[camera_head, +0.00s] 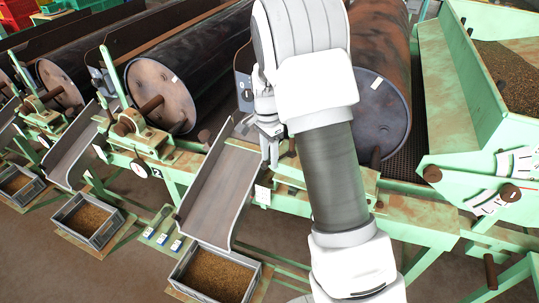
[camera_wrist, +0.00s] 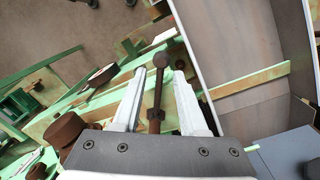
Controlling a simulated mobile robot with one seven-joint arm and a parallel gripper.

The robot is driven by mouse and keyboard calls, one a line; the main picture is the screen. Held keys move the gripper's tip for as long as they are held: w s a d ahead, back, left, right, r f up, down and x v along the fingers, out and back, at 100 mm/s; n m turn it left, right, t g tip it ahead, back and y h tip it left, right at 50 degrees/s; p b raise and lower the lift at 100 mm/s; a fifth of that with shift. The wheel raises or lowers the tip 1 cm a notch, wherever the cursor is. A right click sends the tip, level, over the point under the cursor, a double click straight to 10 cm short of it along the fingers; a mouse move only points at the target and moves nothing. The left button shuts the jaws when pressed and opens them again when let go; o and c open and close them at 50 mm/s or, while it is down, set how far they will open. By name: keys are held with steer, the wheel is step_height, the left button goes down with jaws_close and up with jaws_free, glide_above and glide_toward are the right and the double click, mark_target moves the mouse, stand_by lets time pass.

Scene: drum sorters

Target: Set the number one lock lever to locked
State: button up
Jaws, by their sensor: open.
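A rusty brown lever with a ball end (camera_wrist: 158,90) shows in the wrist view, between the two white fingers of my gripper (camera_wrist: 160,72). The fingers stand apart, one on each side of the rod, with a gap on both sides. In the head view my gripper (camera_head: 270,158) is at the green frame beside the upper end of the nearest chute, with the arm crossing in front. I cannot make out the lever there, nor read a number on it.
A grey metal chute (camera_head: 222,190) slopes down beside my gripper to a tray of brown grains (camera_head: 215,275). Dark drums (camera_head: 380,105) lie behind. A plate marked 2 (camera_head: 156,172) is on the frame to the left. A green hopper (camera_head: 455,110) stands at right.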

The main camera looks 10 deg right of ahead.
jaws_close()
stand_by(1.4)
